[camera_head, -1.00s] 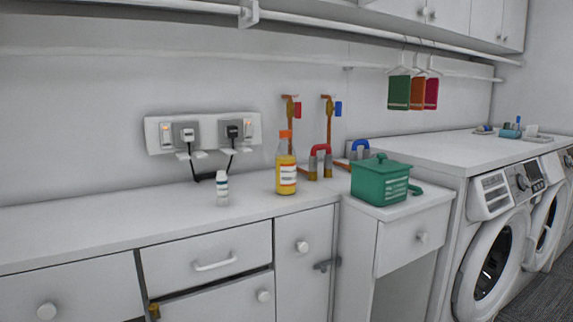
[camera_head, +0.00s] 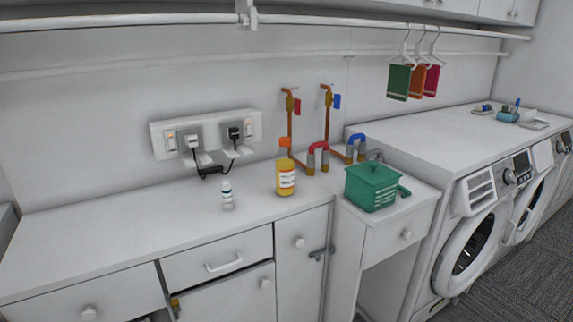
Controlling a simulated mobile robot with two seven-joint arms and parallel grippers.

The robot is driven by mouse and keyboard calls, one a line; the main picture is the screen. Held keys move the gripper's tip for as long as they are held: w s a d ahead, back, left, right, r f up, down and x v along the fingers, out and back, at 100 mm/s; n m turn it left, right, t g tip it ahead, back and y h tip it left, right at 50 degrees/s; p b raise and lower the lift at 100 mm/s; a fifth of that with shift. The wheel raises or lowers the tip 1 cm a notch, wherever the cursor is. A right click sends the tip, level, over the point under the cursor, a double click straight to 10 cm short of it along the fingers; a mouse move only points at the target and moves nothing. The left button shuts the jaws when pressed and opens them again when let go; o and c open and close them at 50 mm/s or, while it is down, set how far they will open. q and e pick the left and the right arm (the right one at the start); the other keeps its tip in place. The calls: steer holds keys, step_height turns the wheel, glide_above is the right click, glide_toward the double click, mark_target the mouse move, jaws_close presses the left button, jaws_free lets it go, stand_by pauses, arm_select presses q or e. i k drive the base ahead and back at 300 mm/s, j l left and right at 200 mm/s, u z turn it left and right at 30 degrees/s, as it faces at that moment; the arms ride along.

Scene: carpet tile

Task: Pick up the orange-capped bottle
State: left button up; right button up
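The orange-capped bottle (camera_head: 285,170) stands upright on the white counter (camera_head: 130,222), near its right part. It has a yellow body, a white label and an orange cap. A small white bottle (camera_head: 227,195) stands to its left, apart from it. Neither of my grippers shows in the head view.
Copper pipes with red and blue valves (camera_head: 318,155) rise behind the bottle. A socket panel (camera_head: 206,133) with plugs and cables is on the wall. Washing machines (camera_head: 480,240) stand at right. The counter's left part is clear.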

mark_target(285, 160)
steer(key=i+l, duration=0.2)
steer(key=l, duration=0.15)
steer(key=i+l, duration=0.25)
steer(key=l, duration=0.15)
steer(key=i+l+u, duration=0.2)
steer(key=l, duration=0.15)
steer(key=i+l+u, duration=0.2)
steer(key=l, duration=0.2)
steer(key=k, duration=0.1)
